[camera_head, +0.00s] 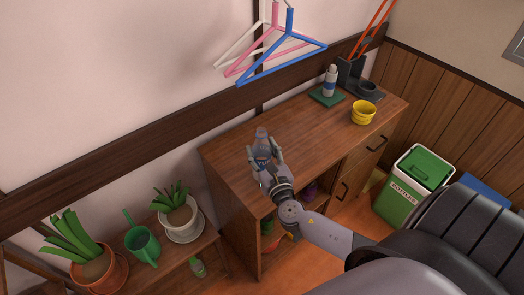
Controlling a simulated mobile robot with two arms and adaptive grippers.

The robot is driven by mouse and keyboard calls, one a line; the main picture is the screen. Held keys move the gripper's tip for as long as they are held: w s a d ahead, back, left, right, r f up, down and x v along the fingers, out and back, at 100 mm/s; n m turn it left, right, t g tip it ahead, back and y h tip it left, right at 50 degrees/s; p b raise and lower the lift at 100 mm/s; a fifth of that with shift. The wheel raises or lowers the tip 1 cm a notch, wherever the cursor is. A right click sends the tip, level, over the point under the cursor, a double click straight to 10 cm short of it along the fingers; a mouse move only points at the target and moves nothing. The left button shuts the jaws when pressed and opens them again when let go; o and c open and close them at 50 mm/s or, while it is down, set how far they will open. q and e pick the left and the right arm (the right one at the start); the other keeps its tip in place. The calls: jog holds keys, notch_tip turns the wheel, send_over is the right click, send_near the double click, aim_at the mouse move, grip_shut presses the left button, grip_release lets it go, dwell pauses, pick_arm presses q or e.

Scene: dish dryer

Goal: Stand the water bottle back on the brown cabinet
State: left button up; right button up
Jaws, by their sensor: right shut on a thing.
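A blue-labelled water bottle (262,146) is upright at the left end of the brown cabinet (305,128) top. My right gripper (265,160) is shut on the water bottle, with a finger on either side of it. The gripper hides the bottle's lower part, so I cannot tell whether its base touches the cabinet top. My left gripper is not in view.
A yellow bowl (363,113), a white bottle on a green mat (326,97) and a dark stand (352,75) are on the cabinet's right half. Hangers (268,60) hang above. Potted plants (178,212) stand at left. A green bottles bin (400,204) is at right.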

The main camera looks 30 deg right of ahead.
jog(key=shift+f, duration=0.15)
jog(key=o, duration=1.3)
jog(key=shift+s+r, duration=0.1)
jog(key=shift+r, duration=0.1)
jog(key=b+v, duration=0.2)
jog(key=v, duration=0.9)
jog(key=shift+s+b, duration=0.3)
jog(key=shift+s, duration=0.1)
jog(key=shift+a, duration=0.15)
